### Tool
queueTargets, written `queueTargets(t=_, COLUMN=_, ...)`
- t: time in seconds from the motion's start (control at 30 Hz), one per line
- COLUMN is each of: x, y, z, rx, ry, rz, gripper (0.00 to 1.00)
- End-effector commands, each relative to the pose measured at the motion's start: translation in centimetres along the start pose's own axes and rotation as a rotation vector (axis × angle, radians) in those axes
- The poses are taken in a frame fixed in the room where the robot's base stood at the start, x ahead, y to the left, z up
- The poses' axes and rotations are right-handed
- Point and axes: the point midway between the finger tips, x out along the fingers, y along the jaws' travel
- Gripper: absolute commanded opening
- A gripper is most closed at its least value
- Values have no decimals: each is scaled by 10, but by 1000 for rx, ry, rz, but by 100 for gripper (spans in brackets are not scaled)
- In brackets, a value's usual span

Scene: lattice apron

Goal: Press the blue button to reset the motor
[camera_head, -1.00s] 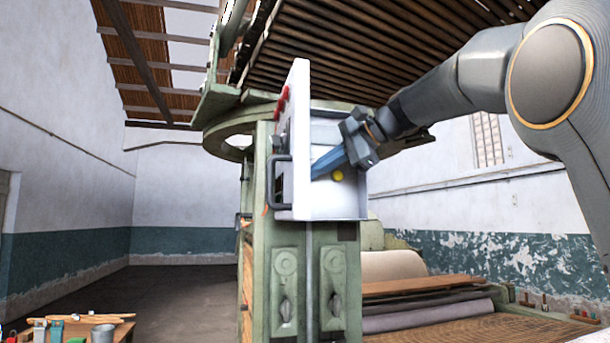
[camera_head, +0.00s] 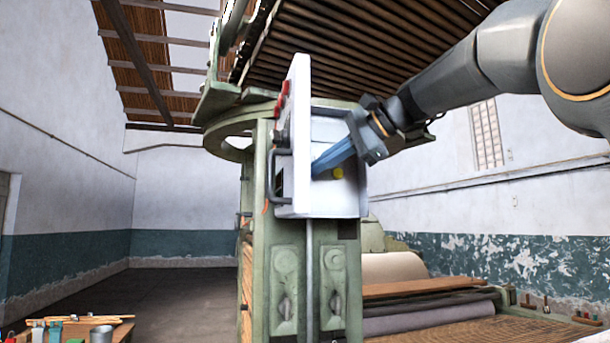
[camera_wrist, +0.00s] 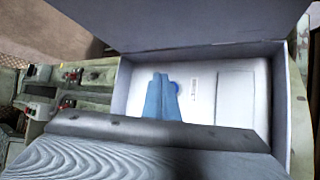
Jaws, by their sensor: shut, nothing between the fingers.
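The blue button (camera_wrist: 174,87) shows in the wrist view as a small round blue shape on the light back panel of an open box, partly hidden by my fingers. In the head view I cannot make it out apart from the blue fingers. My gripper (camera_head: 316,172) is shut and empty, with its blue fingers inside the white box (camera_head: 325,205). The fingertips also show in the wrist view (camera_wrist: 162,76), beside and partly over the button. I cannot tell whether they touch it. A yellow button (camera_head: 338,173) is just right of the fingertips in the head view.
The box's open door (camera_head: 300,85) stands at its left, with red parts and a handle (camera_head: 277,178). The box is on a green machine frame (camera_head: 285,250). Box walls surround my fingers closely. A small table with tools (camera_head: 120,328) is low at left.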

Motion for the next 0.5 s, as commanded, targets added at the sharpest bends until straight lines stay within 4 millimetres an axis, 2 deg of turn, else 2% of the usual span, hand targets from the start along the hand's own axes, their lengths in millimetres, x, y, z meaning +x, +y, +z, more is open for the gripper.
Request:
queueTargets(t=0.3, x=-19, y=15, z=14, rx=0, ry=1, rz=-1, gripper=0)
queueTargets(t=0.5, x=-24, y=18, z=17, rx=0, ry=0, rz=0, gripper=0)
